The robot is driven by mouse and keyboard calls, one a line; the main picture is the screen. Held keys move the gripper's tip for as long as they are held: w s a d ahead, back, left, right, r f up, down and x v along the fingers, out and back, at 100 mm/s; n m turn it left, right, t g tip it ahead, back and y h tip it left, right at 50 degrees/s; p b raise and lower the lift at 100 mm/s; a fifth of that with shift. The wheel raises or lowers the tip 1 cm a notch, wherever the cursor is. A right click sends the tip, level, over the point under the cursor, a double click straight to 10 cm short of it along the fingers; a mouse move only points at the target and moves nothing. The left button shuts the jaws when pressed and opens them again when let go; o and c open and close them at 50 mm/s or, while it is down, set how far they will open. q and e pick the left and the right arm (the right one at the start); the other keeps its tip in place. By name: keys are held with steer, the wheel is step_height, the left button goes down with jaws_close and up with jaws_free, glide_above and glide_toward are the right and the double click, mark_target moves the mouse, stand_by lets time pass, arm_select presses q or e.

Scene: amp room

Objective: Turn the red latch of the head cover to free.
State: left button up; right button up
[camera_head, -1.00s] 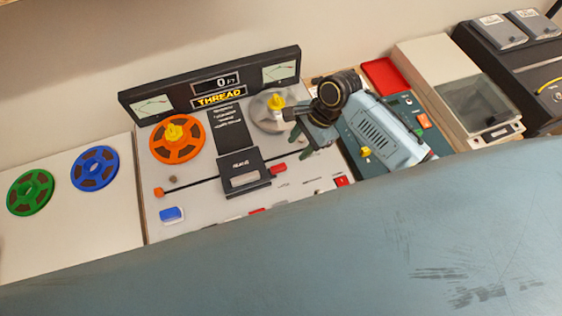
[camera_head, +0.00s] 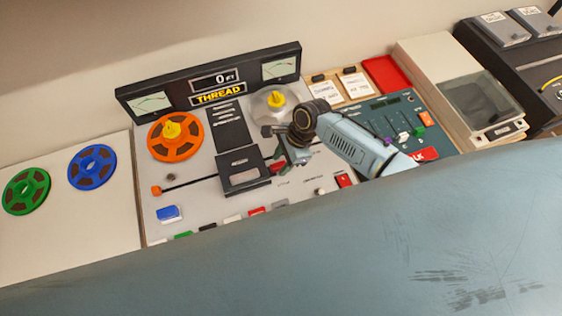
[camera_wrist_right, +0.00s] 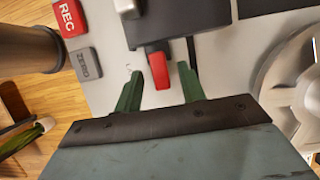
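The head cover (camera_head: 243,172) is a black box with a pale window in the middle of the tape deck. The red latch (camera_wrist_right: 159,71) sticks out from the edge of the head cover (camera_wrist_right: 185,14) in the right wrist view. My right gripper (camera_wrist_right: 160,72) is open, its green fingertips on either side of the latch. A gap shows on both sides, so it is not gripped. In the head view my right gripper (camera_head: 281,166) is beside the cover's right side and mostly hides the latch. My left gripper is not in view.
An orange reel (camera_head: 175,142) and a grey reel (camera_head: 268,108) sit on the deck. Coloured buttons line its front, including the REC key (camera_wrist_right: 69,17). A mixer panel (camera_head: 395,112) stands to the right. Green and blue reels lie on the left table (camera_head: 75,230).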

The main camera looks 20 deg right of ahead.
steer(key=shift+a+f, duration=0.1)
steer(key=shift+f, duration=0.25)
steer(key=shift+c, duration=0.4)
jaws_close()
